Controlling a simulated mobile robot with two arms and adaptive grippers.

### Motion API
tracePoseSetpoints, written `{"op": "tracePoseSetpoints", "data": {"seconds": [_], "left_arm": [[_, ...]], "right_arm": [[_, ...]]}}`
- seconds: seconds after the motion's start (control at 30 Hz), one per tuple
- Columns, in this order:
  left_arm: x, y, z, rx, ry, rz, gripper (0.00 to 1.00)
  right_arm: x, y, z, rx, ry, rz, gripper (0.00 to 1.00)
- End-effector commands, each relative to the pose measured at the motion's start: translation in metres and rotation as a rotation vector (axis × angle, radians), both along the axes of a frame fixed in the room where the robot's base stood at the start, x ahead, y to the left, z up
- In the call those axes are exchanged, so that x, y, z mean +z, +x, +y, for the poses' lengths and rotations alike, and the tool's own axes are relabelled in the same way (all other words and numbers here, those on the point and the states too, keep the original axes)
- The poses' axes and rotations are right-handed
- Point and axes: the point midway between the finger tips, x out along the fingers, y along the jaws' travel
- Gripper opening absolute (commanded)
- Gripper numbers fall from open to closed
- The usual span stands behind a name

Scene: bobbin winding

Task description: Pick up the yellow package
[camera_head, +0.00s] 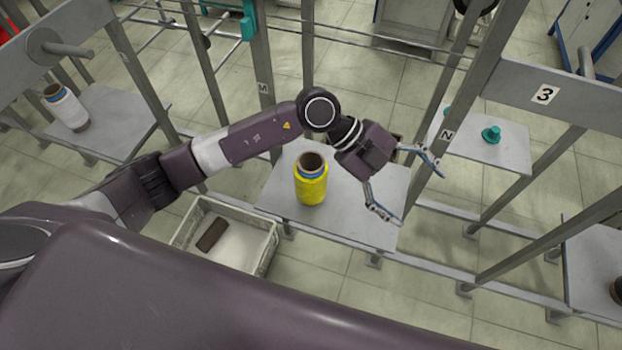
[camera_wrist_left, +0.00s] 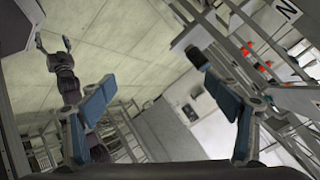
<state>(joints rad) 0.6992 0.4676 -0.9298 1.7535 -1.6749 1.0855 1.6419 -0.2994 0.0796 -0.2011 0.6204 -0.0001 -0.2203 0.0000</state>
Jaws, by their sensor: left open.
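The yellow package (camera_head: 311,184) is a yellow bobbin with a blue band and a dark brown core opening. It stands upright on a grey shelf plate (camera_head: 285,193) in the head view. My left gripper (camera_head: 418,195) is open and empty, to the right of the package and apart from it, with its fingers pointing away to the right. Its two blue-padded fingers (camera_wrist_left: 160,98) are spread wide in the left wrist view, with nothing between them. The package is not visible in that view. My right gripper (camera_wrist_left: 53,42) shows small there at the upper left, fingers apart.
A white bin (camera_head: 258,240) with a brown block (camera_head: 212,235) sits below left of the shelf. A frame post marked N (camera_head: 437,150) stands near the left gripper's fingers. A teal cone (camera_head: 491,134) and a white bobbin (camera_head: 67,108) stand on side shelves.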

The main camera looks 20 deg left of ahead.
Motion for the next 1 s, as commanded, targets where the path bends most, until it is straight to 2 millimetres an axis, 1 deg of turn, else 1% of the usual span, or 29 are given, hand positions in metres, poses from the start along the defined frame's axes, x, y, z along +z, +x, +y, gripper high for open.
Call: {"op": "tracePoseSetpoints", "data": {"seconds": [0.03, 0.07, 0.1, 0.17, 0.2, 0.3, 0.4, 0.47, 0.53, 0.77, 0.9, 1.0], "left_arm": [[-0.023, 0.014, 0.032, 0.013, 0.165, 0.008, 0.83], [-0.036, 0.021, 0.053, 0.027, 0.264, 0.017, 0.83], [-0.049, 0.03, 0.081, 0.055, 0.385, 0.032, 0.83], [-0.061, 0.043, 0.123, 0.107, 0.549, 0.048, 0.83], [-0.065, 0.051, 0.148, 0.144, 0.641, 0.057, 0.83], [-0.067, 0.065, 0.198, 0.229, 0.816, 0.075, 0.83], [-0.065, 0.071, 0.226, 0.284, 0.911, 0.084, 0.83], [-0.067, 0.072, 0.234, 0.3, 0.939, 0.089, 0.83], [-0.073, 0.072, 0.237, 0.307, 0.95, 0.092, 0.83], [-0.099, 0.07, 0.236, 0.303, 0.947, 0.094, 0.83], [-0.119, 0.066, 0.235, 0.302, 0.946, 0.094, 0.83], [-0.134, 0.068, 0.235, 0.302, 0.944, 0.092, 0.83]], "right_arm": [[0.0, 0.0, 0.001, 0.0, 0.001, 0.001, 0.68], [0.0, -0.001, 0.001, 0.0, 0.002, 0.001, 0.68], [0.0, -0.001, 0.002, -0.001, 0.002, 0.001, 0.68], [0.0, -0.001, 0.002, -0.001, 0.003, 0.002, 0.68], [0.0, -0.001, 0.002, -0.001, 0.003, 0.002, 0.68], [0.0, -0.001, 0.002, -0.001, 0.003, 0.002, 0.68], [0.0, -0.001, 0.002, -0.001, 0.003, 0.002, 0.68], [0.001, -0.001, 0.002, -0.001, 0.003, 0.002, 0.68], [0.002, -0.001, 0.002, -0.001, 0.002, 0.001, 0.68], [0.011, -0.001, 0.002, -0.001, 0.002, 0.001, 0.68], [0.02, -0.001, 0.001, -0.002, 0.001, 0.001, 0.68], [0.02, -0.001, 0.0, -0.001, 0.0, 0.002, 0.68]]}}
